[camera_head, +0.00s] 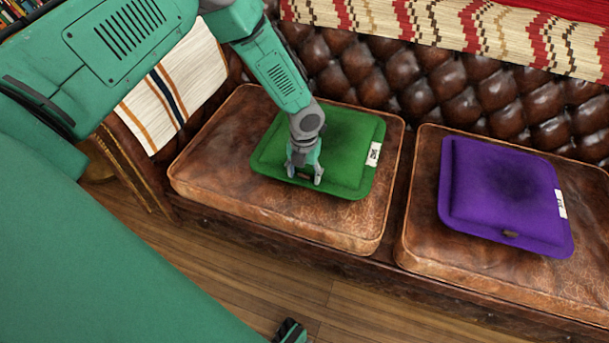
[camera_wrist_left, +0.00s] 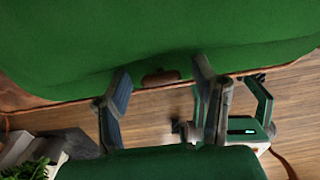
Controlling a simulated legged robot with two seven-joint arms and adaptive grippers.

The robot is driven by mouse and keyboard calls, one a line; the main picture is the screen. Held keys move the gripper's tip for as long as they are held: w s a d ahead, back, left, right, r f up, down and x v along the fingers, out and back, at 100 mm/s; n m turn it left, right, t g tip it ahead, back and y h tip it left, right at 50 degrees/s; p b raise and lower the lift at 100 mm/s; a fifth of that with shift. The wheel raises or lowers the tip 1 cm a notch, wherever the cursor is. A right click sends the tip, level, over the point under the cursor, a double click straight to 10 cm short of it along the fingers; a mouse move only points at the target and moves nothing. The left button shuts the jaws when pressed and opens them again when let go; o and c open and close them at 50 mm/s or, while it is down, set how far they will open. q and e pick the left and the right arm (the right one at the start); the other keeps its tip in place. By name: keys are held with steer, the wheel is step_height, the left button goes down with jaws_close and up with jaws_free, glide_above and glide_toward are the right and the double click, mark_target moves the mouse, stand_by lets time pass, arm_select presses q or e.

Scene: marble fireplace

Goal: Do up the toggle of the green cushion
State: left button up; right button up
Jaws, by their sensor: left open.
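The green cushion (camera_head: 345,150) lies on the left leather seat and fills the upper part of the left wrist view (camera_wrist_left: 150,35). Its small brown toggle (camera_wrist_left: 160,77) is at the cushion's front edge. My left gripper (camera_head: 305,178) points down at that edge. In the left wrist view its open fingers (camera_wrist_left: 161,68) stand on either side of the toggle, with gaps between. I cannot tell whether the toggle is through a loop. A dark green and grey part at the bottom of the head view may be my right gripper; its jaws are unclear.
A purple cushion (camera_head: 500,190) with a brown toggle (camera_head: 510,233) lies on the right leather seat (camera_head: 425,220). The tufted backrest (camera_head: 420,85) rises behind both seats. A striped cloth (camera_head: 175,95) hangs at the left end. Wooden floor (camera_head: 350,310) is open in front.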

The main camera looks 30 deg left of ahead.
mark_target(304, 174)
arm_select(q)
steer(key=c, duration=1.2)
steer(key=shift+o, duration=0.2)
steer(key=shift+n, duration=0.8)
steer(key=o, duration=1.2)
steer(key=shift+c, duration=0.2)
steer(key=shift+r, duration=0.1)
step_height(304, 174, up, 12)
steer(key=shift+f, duration=0.2)
